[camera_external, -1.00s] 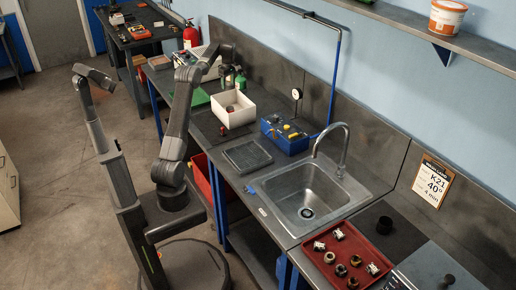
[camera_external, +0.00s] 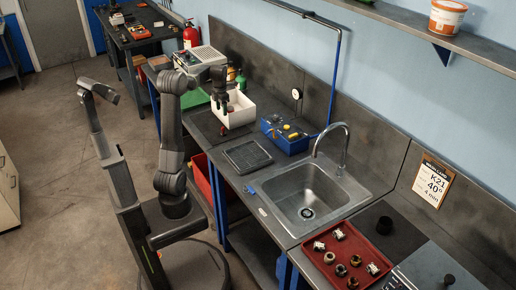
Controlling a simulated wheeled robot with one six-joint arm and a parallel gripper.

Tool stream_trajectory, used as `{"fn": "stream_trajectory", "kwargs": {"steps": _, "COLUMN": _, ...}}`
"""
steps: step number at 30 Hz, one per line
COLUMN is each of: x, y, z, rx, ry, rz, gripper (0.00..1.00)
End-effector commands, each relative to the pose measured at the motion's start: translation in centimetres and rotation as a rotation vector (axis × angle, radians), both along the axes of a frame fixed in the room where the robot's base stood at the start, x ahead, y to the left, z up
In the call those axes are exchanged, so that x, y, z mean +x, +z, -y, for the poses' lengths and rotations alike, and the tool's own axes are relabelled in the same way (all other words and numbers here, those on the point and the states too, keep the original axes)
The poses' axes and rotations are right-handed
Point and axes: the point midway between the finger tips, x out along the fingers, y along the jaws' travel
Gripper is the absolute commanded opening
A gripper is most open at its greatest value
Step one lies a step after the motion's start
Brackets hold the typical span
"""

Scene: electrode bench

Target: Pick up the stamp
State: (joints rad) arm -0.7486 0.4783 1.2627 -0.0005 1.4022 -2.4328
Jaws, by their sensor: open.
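A small dark reddish-brown upright thing (camera_external: 223,130), perhaps the stamp, stands on the dark mat (camera_external: 203,122) in front of the white box. It is too small to make out clearly. My gripper (camera_external: 221,110) points down above it, at the near left side of the white box. The jaws are open, with a gap between them and the small thing. My gripper hides part of the box's inside.
The white box (camera_external: 242,114) stands close beside my gripper. To the right are a blue box (camera_external: 287,143) with small parts, a dark flat tray (camera_external: 247,157), a sink (camera_external: 310,190) with a tall tap (camera_external: 345,145), and a red tray (camera_external: 343,275) of fittings.

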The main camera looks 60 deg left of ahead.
Motion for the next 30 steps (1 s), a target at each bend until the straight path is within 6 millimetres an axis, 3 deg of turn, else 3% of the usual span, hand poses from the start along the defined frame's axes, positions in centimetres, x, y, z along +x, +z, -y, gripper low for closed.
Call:
{"fn": "stream_trajectory", "kwargs": {"steps": 12, "x": 0.0, "y": -7.3, "z": 0.0, "rx": -0.001, "ry": -0.002, "rz": -0.002, "gripper": 0.56}}
{"fn": "stream_trajectory", "kwargs": {"steps": 20, "x": -0.1, "y": -9.3, "z": 0.1, "rx": -0.001, "ry": -0.003, "rz": -0.002, "gripper": 0.56}}
{"fn": "stream_trajectory", "kwargs": {"steps": 30, "x": -0.1, "y": -13.6, "z": 0.3, "rx": 0.000, "ry": -0.003, "rz": -0.001, "gripper": 0.56}}
